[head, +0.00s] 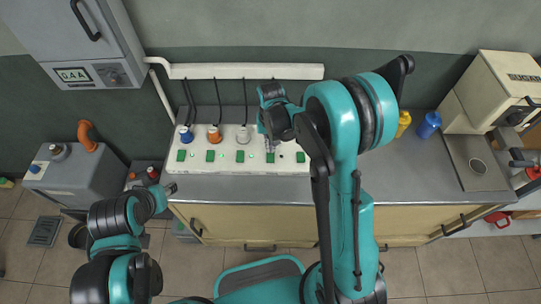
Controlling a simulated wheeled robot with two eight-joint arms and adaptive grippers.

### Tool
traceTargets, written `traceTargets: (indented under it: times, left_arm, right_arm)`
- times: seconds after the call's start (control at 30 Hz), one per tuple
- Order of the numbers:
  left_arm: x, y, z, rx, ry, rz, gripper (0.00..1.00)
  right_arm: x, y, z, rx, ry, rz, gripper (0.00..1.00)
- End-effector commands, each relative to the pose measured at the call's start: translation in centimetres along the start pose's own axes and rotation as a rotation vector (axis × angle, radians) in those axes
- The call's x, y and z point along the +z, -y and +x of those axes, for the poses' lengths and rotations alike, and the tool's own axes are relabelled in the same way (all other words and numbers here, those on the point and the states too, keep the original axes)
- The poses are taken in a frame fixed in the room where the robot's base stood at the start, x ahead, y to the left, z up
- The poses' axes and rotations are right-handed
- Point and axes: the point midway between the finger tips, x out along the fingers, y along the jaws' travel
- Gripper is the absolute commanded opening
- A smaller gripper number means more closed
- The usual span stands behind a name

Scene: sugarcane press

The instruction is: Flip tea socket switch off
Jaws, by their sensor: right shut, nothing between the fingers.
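A white socket board (220,180) lies on the counter with a row of several green switches. The leftmost green switch (181,155) sits below a blue plug (186,134), another (210,156) below an orange plug (214,134), and another (240,156) below a white plug (243,135). My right gripper (270,150) is shut and empty, over the fourth switch (270,158); I cannot tell whether it touches it. It hides the socket there. The rightmost switch (300,157) is clear. No tea label is readable. My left gripper (170,188) is small, near the counter's front left edge.
A white conduit (245,71) with hanging black cords runs along the wall behind the board. Yellow (403,122) and blue (429,124) containers stand right of my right arm. A sugarcane press (500,90) stands far right.

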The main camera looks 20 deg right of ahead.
Motion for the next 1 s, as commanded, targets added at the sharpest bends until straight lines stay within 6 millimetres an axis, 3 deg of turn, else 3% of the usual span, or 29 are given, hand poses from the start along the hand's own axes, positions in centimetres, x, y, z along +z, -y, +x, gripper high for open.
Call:
traceTargets:
  times: [1.0]
  left_arm:
    - [0.7, 0.0, 1.0, 0.0, 0.0, 0.0, 0.4]
  right_arm:
    - [0.0, 0.0, 1.4, 0.0, 0.0, 0.0, 0.0]
